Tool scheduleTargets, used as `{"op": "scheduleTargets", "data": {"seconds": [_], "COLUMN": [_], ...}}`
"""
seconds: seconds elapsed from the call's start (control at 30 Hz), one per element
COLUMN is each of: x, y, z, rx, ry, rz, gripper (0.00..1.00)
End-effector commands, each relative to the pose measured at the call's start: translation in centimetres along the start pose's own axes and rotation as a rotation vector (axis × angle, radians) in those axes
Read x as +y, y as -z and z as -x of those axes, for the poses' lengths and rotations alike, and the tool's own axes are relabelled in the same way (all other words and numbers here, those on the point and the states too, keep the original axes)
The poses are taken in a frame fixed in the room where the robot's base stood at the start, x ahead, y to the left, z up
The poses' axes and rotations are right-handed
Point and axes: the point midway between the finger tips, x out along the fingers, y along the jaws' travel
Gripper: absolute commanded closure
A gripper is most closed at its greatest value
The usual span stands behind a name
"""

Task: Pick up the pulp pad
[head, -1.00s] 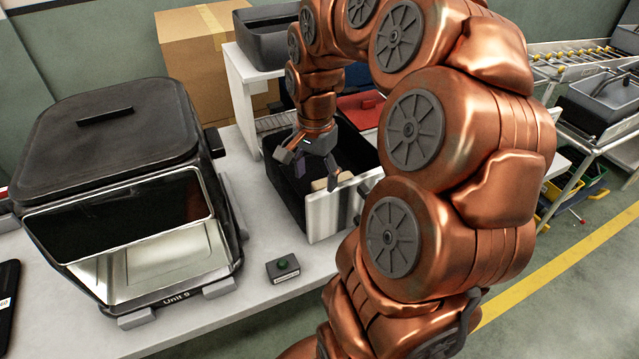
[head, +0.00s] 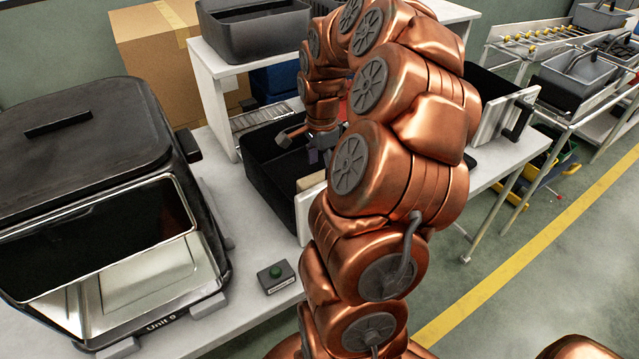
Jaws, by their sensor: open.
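I cannot surely make out the pulp pad. A tan piece (head: 311,181), which may be the pad or part of the bin, shows at the top of the pale front panel of a black open bin (head: 268,172). My gripper (head: 304,147) is over the bin, pointing down, with its dark fingers apart. I see nothing between them. My copper arm hides the right part of this bin and some of the gripper.
A fryer unit (head: 110,215) with an open front stands at the left. A white shelf (head: 213,92) with a dark tray (head: 252,32) stands behind. Another pale-fronted bin (head: 503,117) is at the right.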

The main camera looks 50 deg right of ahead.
Motion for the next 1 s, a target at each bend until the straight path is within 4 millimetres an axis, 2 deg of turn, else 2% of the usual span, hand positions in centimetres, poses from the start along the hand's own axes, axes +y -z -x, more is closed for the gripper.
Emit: {"op": "scheduleTargets", "data": {"seconds": [0.33,0.63,1.0], "x": [-0.5,-0.5,-0.6], "y": [-0.1,0.0,0.0], "z": [-3.9,-4.5,-4.4], "rx": [0.001,0.001,0.001], "ry": [0.000,0.002,0.002], "rz": [-0.001,-0.003,-0.003], "gripper": [0.29,0.29,0.67]}}
